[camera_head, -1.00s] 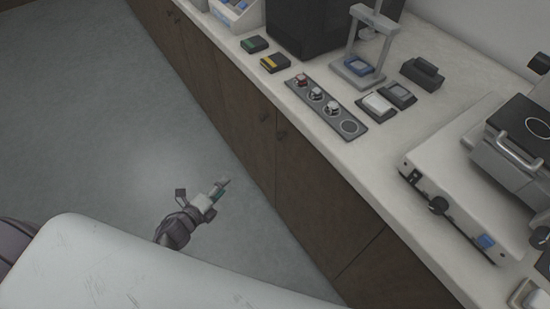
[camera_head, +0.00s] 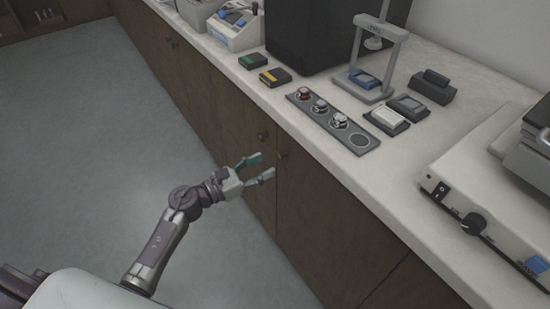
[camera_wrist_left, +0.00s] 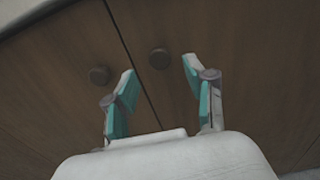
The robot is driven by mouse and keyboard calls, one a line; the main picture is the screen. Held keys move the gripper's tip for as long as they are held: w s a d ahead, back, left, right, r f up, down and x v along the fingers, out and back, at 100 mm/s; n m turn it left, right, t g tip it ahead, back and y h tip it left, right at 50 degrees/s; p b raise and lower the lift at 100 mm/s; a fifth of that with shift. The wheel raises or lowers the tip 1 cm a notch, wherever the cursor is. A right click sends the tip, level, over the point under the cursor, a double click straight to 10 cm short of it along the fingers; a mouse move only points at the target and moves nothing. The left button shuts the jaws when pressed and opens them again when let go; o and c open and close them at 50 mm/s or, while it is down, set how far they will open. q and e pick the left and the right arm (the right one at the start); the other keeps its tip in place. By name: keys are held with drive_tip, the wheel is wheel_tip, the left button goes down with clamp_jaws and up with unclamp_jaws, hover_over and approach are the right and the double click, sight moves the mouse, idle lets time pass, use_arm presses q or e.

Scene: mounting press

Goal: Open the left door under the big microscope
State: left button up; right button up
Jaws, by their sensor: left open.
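Two brown cabinet doors meet under the counter, a left door (camera_head: 232,128) and a right door (camera_head: 318,215). Each has a dark round knob by the shared seam: the left knob (camera_head: 262,136) and the right knob (camera_head: 282,155). Both doors look shut. My left gripper (camera_head: 264,166) is open and empty in front of the knobs. In the left wrist view, one knob (camera_wrist_left: 159,58) shows between the open fingertips and another knob (camera_wrist_left: 99,76) lies left of the left finger. Neither is gripped. I cannot make out a big microscope. My right gripper is not in view.
The counter (camera_head: 350,175) carries a knob panel (camera_head: 330,118), a small stand (camera_head: 375,60), a black box (camera_head: 310,35) and a white device (camera_head: 490,190) at right. The floor (camera_head: 90,130) left of the cabinets is clear.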

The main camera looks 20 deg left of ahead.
sight(277, 159)
use_arm(q)
drive_tip(key=x, duration=0.5)
drive_tip(key=shift+a, duration=0.1)
drive_tip(key=shift+s, duration=0.1)
clamp_jaws()
